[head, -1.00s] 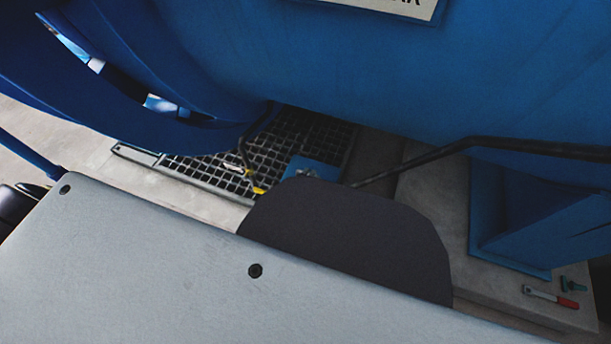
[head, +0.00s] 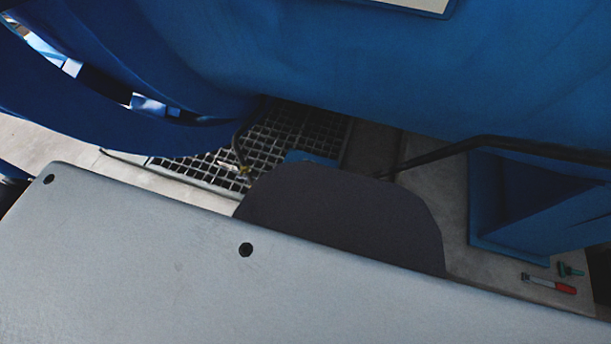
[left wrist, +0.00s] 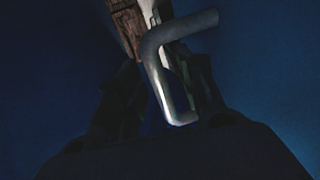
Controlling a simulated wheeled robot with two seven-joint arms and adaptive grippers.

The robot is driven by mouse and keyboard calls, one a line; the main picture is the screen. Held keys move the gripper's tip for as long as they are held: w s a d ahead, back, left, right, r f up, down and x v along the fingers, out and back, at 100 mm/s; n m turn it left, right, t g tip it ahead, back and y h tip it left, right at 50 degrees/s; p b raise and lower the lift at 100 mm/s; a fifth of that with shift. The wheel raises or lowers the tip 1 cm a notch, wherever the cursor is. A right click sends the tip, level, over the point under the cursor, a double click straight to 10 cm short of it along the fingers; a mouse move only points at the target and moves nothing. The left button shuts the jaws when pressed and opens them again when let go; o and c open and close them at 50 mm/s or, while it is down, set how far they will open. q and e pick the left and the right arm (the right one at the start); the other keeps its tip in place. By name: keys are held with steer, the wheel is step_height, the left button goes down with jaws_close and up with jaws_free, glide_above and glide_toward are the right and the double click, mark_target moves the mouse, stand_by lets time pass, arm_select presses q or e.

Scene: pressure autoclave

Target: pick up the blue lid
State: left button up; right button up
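I cannot tell for sure which blue part is the lid. In the head view a large curved blue ring (head: 100,105) with cut-outs fills the upper left, and a small flat blue piece (head: 312,157) shows on the grate, mostly hidden by a dark rounded shape. In the dark left wrist view, my left gripper (left wrist: 165,78) has its fingers apart, on either side of a bent metal rod (left wrist: 170,75) against a dark blue surface. I cannot tell whether they touch the rod. I cannot make out the left gripper clearly in the head view. My right gripper is not seen.
The blue autoclave body (head: 390,70) spans the top. A metal grate (head: 210,166) lies on the floor. A black bar (head: 450,150) crosses the right.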

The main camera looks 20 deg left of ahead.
arm_select(q)
jaws_close()
steer(key=shift+w+r, duration=0.1)
steer(key=shift+r+p, duration=0.35)
steer(key=shift+r, duration=0.05)
steer(key=shift+r+p, duration=0.55)
steer(key=shift+r, duration=0.2)
step_height(320, 180, up, 2)
steer(key=shift+r+p, duration=0.1)
steer(key=shift+p, duration=0.6)
steer(key=shift+r+p, duration=0.95)
steer(key=shift+r, duration=0.4)
steer(key=shift+r+p, duration=0.75)
steer(key=shift+r, duration=0.65)
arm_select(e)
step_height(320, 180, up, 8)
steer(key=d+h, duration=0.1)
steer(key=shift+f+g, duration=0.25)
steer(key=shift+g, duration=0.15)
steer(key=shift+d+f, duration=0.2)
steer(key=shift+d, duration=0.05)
